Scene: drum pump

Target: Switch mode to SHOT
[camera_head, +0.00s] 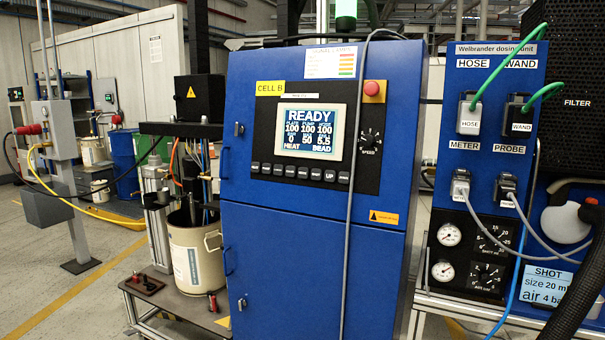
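The blue control cabinet (312,258) labelled CELL B stands in the middle, facing me. Its lit display (310,132) reads READY, with rows of numbers below and the words HEAT and BEAD along the bottom. A row of small dark buttons (293,172) runs under the display; one seems to read UP, the other labels are too small to read. A black SPEED knob (370,137) sits right of the display, below a red mushroom button (372,91) on a yellow base. A grey cable hangs down the cabinet front just right of the display. My gripper is not in view.
Right stands a blue dosing panel (498,140) with HOSE and WAND plugs, gauges and a SHOT size label (545,286). A black corrugated hose (583,285) crosses the lower right. Left, a drum (196,258) stands on a low cart. Floor is open at far left.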

